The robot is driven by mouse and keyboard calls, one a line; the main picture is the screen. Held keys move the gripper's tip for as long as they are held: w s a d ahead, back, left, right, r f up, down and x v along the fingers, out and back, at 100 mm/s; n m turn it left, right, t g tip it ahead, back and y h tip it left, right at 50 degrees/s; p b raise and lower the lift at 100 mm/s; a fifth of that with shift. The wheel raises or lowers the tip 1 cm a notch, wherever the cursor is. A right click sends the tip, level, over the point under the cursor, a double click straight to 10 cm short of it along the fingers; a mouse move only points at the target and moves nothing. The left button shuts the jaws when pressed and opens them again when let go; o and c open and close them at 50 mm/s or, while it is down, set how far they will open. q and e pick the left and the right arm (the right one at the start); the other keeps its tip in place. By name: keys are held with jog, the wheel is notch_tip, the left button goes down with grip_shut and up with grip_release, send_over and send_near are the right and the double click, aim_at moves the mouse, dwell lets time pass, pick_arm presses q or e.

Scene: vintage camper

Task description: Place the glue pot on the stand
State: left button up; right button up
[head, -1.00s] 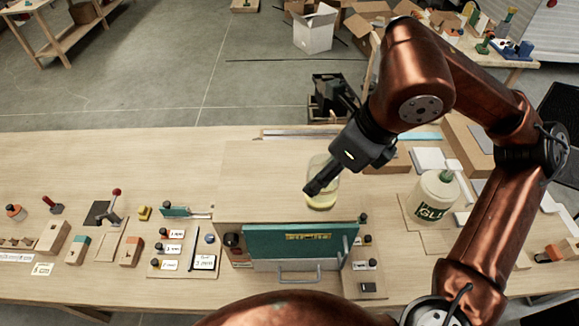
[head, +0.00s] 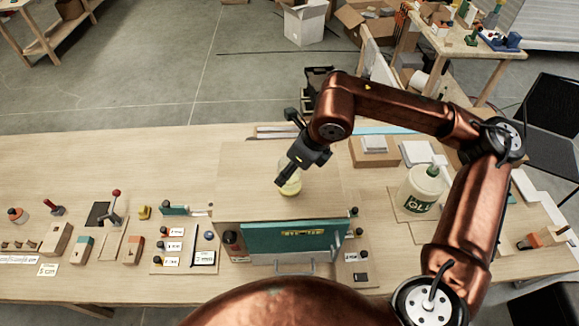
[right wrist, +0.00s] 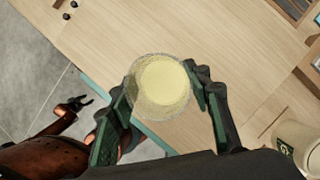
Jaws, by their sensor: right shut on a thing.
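The glue pot (head: 291,187) is a clear round jar with pale yellow glue in it. My right gripper (head: 284,172) is shut on it, above the raised wooden surface behind the teal box. In the right wrist view the pot (right wrist: 163,88) sits between the two green-padded fingers, its open top facing the camera. I cannot tell whether its base touches the wood. No separate stand can be made out for certain; the plain wooden platform (head: 240,180) lies around and under the pot. My left gripper (right wrist: 76,103) shows small at the left of the right wrist view, its fingers apart and empty.
A white glue bottle (head: 419,190) stands to the right on the bench. The teal box (head: 292,241) with a handle is in front. Small tools and labelled blocks (head: 183,245) line the left front. The bench's back left is clear.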

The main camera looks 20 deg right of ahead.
jog(key=shift+f, duration=0.2)
jog(key=shift+f+b, duration=0.15)
jog(key=shift+b, duration=0.15)
jog(key=o, duration=1.7)
